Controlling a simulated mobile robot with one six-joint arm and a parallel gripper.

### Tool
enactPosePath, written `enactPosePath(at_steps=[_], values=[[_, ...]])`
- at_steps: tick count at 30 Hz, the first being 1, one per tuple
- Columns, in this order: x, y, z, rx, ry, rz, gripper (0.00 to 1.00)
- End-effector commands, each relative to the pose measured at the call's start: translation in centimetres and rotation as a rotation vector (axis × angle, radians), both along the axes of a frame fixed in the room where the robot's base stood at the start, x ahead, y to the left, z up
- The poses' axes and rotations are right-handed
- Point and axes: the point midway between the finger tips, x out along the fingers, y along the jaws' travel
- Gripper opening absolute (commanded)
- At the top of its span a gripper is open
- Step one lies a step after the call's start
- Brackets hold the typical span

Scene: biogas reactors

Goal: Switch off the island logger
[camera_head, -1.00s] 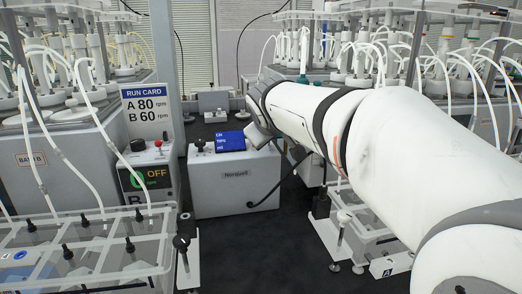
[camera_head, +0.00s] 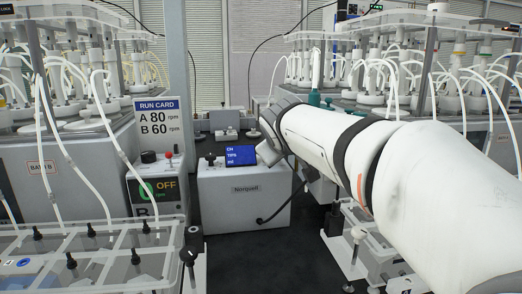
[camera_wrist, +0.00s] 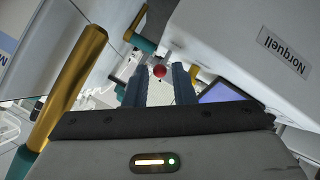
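In the head view my arm hides the fingers.
Reactor racks with white tubes stand on both sides. A clear rack (camera_head: 90,260) is at front left.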

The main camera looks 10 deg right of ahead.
Motion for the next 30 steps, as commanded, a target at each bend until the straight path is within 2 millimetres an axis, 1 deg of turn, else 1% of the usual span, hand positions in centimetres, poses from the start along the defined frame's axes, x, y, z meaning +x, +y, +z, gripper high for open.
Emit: enactPosePath(at_steps=[5, 8, 15, 18, 21, 24, 30], values=[[-0.1, 0.0, 0.1, 0.0, -0.001, 0.001, 0.23], [-0.8, 0.2, 0.6, 0.0, -0.002, 0.002, 0.23], [-4.2, 1.0, 2.9, 0.001, -0.004, 0.001, 0.23], [-5.4, 1.3, 3.5, 0.0, -0.002, 0.001, 0.23], [-6.1, 1.4, 3.9, -0.001, -0.001, 0.001, 0.23], [-6.5, 1.4, 4.0, 0.0, 0.0, 0.0, 0.23], [-6.5, 1.4, 4.0, 0.0, 0.001, -0.001, 0.23]])
